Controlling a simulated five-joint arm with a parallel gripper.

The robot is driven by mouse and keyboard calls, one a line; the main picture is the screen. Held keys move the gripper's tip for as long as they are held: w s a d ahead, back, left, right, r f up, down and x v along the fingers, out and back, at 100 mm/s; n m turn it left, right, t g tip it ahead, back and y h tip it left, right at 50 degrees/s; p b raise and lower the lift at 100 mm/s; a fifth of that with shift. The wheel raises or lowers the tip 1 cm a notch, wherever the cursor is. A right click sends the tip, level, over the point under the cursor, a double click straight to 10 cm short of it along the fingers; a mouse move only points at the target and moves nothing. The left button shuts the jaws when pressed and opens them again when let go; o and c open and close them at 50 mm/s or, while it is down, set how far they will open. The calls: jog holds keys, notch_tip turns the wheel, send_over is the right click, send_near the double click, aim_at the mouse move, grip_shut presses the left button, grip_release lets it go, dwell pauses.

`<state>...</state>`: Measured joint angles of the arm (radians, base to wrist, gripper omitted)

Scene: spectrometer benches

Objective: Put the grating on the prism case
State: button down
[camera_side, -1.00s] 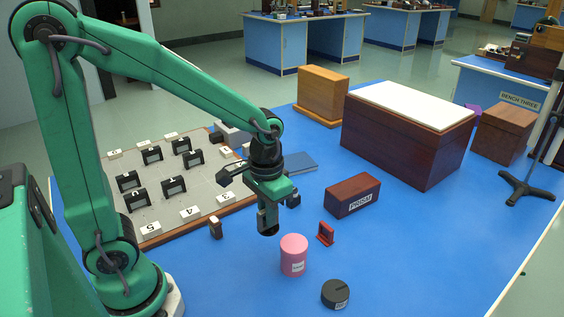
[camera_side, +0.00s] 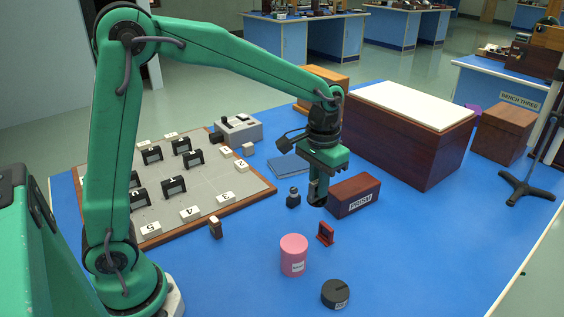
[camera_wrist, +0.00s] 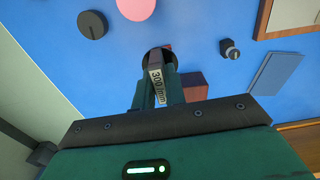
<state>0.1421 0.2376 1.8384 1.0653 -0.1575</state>
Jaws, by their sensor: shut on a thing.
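My gripper (camera_side: 318,190) is shut on the grating (camera_wrist: 157,84), whose white label reads "300/mm" in the wrist view. In the side view the grating is mostly hidden by the fingers. The prism case (camera_side: 355,196) is a dark red-brown box with a "PRISM" label, lying on the blue bench top. My gripper hangs just left of the case in the side view, with its fingertips at the case's left end; I cannot tell the exact height gap. Part of the case also shows in the wrist view (camera_wrist: 195,92), right of the grating.
A small red stand (camera_side: 326,234), pink cylinder (camera_side: 293,256) and black disc (camera_side: 336,294) stand in front. A large white-topped wooden box (camera_side: 405,140) rises behind. Black frames stand on the grid board (camera_side: 205,182).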

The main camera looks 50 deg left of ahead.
jog(key=w+d+r, duration=0.3)
jog(key=w+d, duration=0.1)
jog(key=w, duration=0.7)
send_over(347, 189)
notch_tip(347, 189, down, 7)
jog(key=shift+a+r, duration=0.1)
jog(key=shift+f, duration=2.05)
jog(key=shift+f, duration=0.1)
jog(key=c, duration=1.5)
grip_release()
jog(key=shift+o, duration=0.2)
